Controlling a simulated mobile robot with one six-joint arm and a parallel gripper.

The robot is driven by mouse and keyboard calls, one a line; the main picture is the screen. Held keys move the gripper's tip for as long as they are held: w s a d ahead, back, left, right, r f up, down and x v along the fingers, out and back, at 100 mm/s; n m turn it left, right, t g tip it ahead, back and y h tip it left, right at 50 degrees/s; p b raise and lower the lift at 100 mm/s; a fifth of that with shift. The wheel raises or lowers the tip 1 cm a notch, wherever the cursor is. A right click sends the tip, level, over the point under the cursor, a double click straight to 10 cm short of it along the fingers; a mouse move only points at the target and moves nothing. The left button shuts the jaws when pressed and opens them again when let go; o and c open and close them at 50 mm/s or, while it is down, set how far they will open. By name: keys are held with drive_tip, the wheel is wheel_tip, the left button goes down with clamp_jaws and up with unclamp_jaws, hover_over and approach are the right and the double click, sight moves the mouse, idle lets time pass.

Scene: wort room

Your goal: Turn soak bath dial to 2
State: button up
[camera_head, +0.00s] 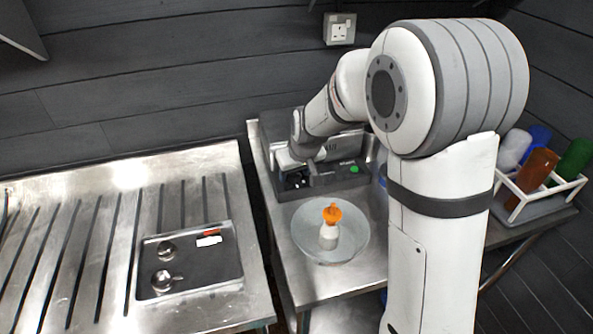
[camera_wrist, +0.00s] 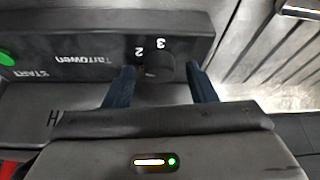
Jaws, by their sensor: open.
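The soak bath (camera_head: 335,184) is a dark grey box on the steel table, with a green button (camera_head: 354,169) on its front panel. In the wrist view its panel (camera_wrist: 95,45) reads "START" and "Tarrowen". The dark dial (camera_wrist: 160,68) shows on this panel beside the numbers 2 and 3. Its pointer cannot be made out. My gripper (camera_wrist: 162,78) is open, with one blue finger on each side of the dial; contact cannot be told. In the head view my gripper (camera_head: 296,180) is at the left end of the panel, and the dial is hidden or too small there.
A black tray (camera_head: 205,272) with small metal items lies on the ribbed steel drainer at left. A white rack (camera_head: 512,208) with coloured bottles stands at right.

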drive_tip(key=c, duration=1)
drive_tip(key=shift+o, duration=0.2)
drive_tip(key=shift+m+p, duration=0.35)
drive_tip(key=shift+m, duration=0.35)
drive_tip(key=shift+f+m+h+b, duration=0.1)
drive_tip(key=shift+m+h+b, duration=0.2)
drive_tip(key=shift+m+h, duration=0.15)
drive_tip(key=shift+m, duration=0.45)
